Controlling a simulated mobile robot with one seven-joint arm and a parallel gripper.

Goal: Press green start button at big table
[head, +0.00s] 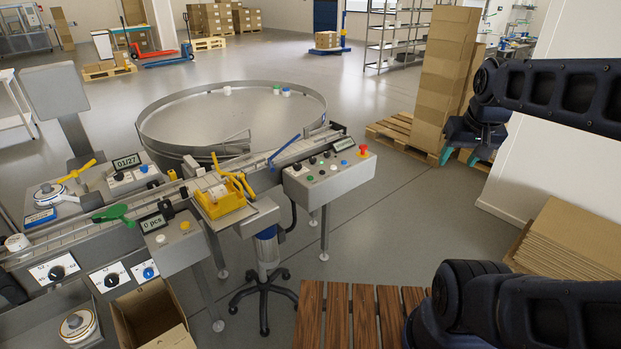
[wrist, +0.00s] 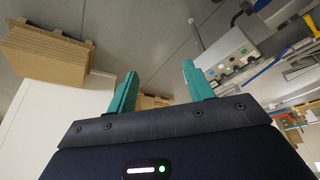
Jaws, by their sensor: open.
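The big round metal table (head: 150,138) stands behind the conveyor line. A grey control box (head: 325,183) stands at its front right, with a red emergency knob (head: 363,150), black knobs and small buttons on its sloped top. The box also shows at the upper right of the wrist view (wrist: 226,45); small green spots show on its panel, but which is the start button is too small to tell. My gripper (head: 468,143) has teal fingers, is open and empty, and is well to the right of the box. Its fingers also show in the wrist view (wrist: 160,72).
Stacked cardboard boxes (head: 445,75) on a pallet stand behind my gripper. Flat cardboard (head: 570,240) lies at the right by a white wall. A slatted wooden surface (head: 338,318) is at the front. A stool base (head: 264,290) stands under the line. Floor between box and gripper is clear.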

